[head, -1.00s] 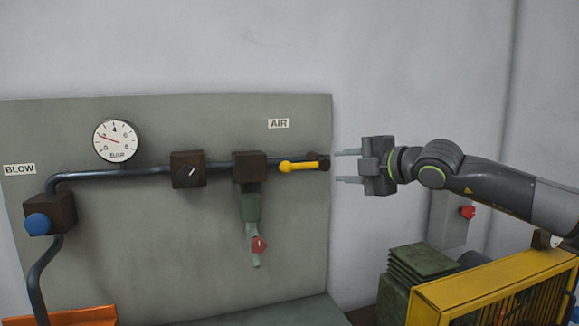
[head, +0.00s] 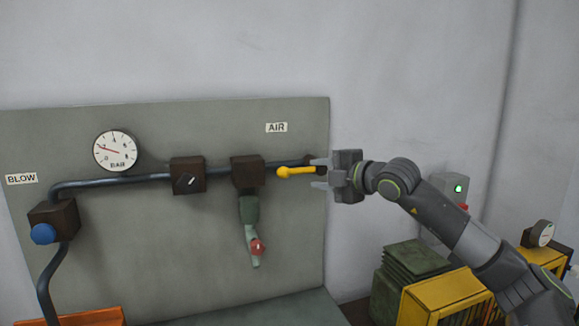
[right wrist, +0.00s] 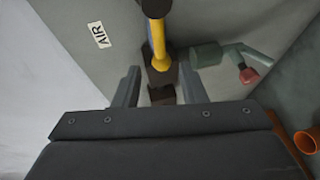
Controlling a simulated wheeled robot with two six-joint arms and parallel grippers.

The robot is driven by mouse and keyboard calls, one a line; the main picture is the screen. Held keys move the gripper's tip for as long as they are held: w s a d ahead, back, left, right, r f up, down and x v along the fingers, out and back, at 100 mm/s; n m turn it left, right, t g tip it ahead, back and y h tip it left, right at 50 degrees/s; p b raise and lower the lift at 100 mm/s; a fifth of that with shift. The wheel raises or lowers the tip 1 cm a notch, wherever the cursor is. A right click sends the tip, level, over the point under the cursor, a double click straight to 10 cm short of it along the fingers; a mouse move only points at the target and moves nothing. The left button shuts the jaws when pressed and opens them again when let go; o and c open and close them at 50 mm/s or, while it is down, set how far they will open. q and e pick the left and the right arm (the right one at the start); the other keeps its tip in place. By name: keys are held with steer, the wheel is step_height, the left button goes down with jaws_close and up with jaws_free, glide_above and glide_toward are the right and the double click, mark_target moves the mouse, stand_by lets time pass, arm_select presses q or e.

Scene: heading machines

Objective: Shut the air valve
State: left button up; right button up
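The air valve's yellow lever (head: 298,171) lies nearly level in the head view, at the right end of the dark pipe below the AIR label (head: 276,128). Its rounded yellow end points left. My right gripper (head: 314,173) is open at the lever's right part, one finger above and one below in the picture. In the right wrist view the yellow lever (right wrist: 158,42) stands ahead, between the lines of the spread fingers (right wrist: 161,88), with a gap to each side. I cannot tell whether either finger touches it. My left gripper is in neither view.
A gauge (head: 115,151), a knob block (head: 188,175), a blue button (head: 43,234) and a hanging red-ended fitting (head: 257,247) sit on the grey panel (head: 150,245). A yellow guard (head: 440,306) and green stacked blocks (head: 412,262) stand below my right arm. The wall above is clear.

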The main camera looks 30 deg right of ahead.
mark_target(296, 172)
steer(key=p+x, duration=0.4)
steer(key=x, duration=0.5)
steer(key=shift+w+a, duration=0.1)
steer(key=shift+w, duration=0.2)
steer(key=shift+p+x, duration=0.4)
steer(key=shift+x, duration=0.35)
steer(key=shift+f, duration=0.1)
jaws_close()
